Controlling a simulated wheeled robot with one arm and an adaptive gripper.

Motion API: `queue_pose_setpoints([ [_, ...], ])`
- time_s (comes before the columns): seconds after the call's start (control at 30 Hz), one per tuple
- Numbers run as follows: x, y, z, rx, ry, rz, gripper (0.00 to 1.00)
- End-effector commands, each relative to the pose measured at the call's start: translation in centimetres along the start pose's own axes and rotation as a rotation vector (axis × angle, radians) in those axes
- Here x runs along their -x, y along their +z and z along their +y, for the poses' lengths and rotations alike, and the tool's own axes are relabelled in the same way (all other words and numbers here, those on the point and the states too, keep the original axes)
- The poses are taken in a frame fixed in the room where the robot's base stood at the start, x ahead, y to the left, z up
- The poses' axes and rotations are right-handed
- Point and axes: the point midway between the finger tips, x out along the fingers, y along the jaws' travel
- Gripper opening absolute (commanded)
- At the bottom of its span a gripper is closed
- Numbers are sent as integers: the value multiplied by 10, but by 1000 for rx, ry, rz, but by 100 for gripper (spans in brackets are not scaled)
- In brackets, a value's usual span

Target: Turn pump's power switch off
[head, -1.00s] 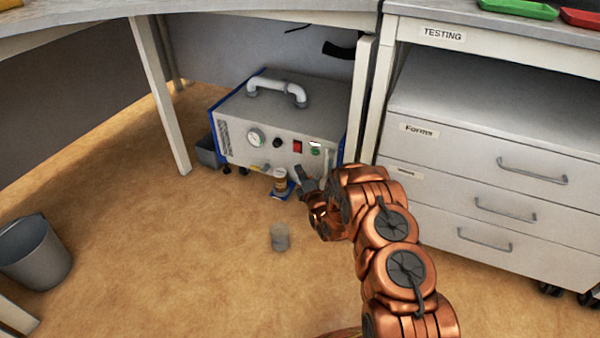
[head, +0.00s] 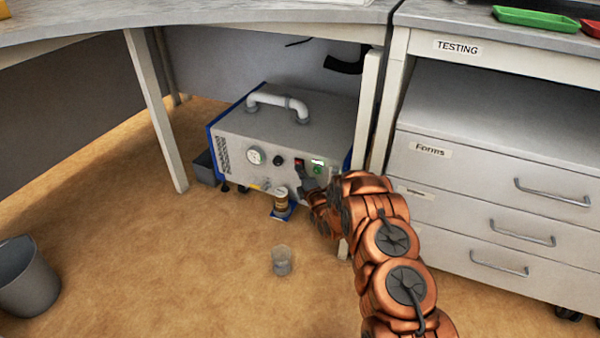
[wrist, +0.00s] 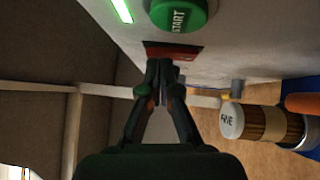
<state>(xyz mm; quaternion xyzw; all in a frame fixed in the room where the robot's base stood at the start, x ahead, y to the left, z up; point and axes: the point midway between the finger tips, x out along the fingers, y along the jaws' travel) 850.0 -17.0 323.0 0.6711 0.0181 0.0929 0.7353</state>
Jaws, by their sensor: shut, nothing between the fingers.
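The pump (head: 245,128) is a grey box with blue side edges and a white handle, standing on the floor under the desk. Its red power switch (head: 299,163) is on the front panel, partly covered by my gripper (head: 305,182). In the wrist view the red switch (wrist: 185,51) lies just beyond the fingertips of my gripper (wrist: 164,70), below the green START button (wrist: 178,12). The fingers are shut with nothing between them. They are at or very near the switch; I cannot tell whether they touch it. The switch's position cannot be read.
A brown jar (head: 281,203) stands on a blue base before the pump, and a small clear beaker (head: 282,260) is on the floor. A desk leg (head: 369,115) and a drawer cabinet (head: 450,190) stand close on the right. A grey bin (head: 25,280) is at left.

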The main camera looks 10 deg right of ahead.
Motion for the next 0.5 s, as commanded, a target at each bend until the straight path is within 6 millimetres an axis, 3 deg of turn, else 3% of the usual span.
queue_pose_setpoints([
  [0.5,-3,4,2,-31,-30,-1,0],
])
